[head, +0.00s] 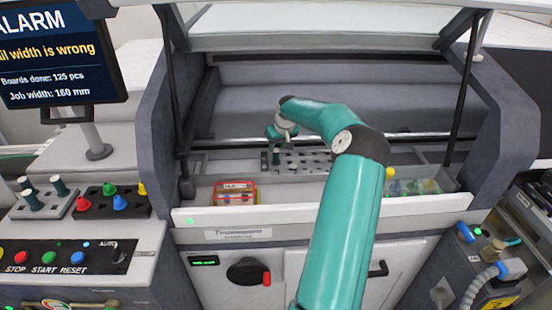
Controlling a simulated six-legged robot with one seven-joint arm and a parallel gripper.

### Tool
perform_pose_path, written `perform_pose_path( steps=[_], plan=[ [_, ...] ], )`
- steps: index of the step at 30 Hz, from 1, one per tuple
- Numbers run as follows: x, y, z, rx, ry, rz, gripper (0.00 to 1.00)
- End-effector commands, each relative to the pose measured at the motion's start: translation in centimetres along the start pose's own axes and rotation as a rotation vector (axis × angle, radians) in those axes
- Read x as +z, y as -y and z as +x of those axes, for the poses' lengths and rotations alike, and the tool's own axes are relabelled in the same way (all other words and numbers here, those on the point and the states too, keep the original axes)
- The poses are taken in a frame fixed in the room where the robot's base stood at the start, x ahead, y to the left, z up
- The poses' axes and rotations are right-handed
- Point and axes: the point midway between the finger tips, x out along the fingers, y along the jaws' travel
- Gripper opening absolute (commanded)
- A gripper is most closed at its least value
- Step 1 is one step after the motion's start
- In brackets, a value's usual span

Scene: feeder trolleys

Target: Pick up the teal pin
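My teal arm reaches into the open machine, and my gripper (276,156) points down at the left end of a grey plate with holes (310,161). Its fingertips are small and dark here, so I cannot tell whether they are open or hold anything. I cannot make out a separate teal pin under it. Two dark teal, pin-like pieces with grey tops, one at the front (32,199) and one behind (60,187), stand in a grey holder on the left, well away from my gripper. My arm hides part of the machine's right half.
A red-framed box (236,193) stands left of the plate, and a clear bin with coloured pieces (415,187) stands right. The machine's front ledge (200,216) and raised hood (330,42) bound the opening. A black block with coloured knobs (98,207) is on the left.

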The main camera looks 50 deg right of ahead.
Motion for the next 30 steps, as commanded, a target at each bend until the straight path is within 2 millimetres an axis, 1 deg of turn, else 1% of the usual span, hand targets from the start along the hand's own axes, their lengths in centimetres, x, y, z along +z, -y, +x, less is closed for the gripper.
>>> perform_pose_path(
  steps=[10, 13, 19, 23, 24, 25, 30],
  plan=[
    [0.1, 0.0, 4.5, -0.002, 0.001, 0.002, 0.36],
    [0.1, -0.1, 5.0, -0.001, 0.0, 0.002, 0.36],
    [0.1, -0.1, 5.0, 0.0, 0.0, 0.001, 0.36],
    [0.1, -0.1, 5.0, 0.0, 0.0, 0.001, 0.11],
    [0.1, -0.1, 5.0, 0.0, 0.0, 0.001, 0.03],
    [0.1, -0.1, 5.0, 0.0, 0.0, 0.001, 0.0],
    [0.1, -0.1, 5.0, 0.0, -0.001, 0.001, 0.0]
  ],
)
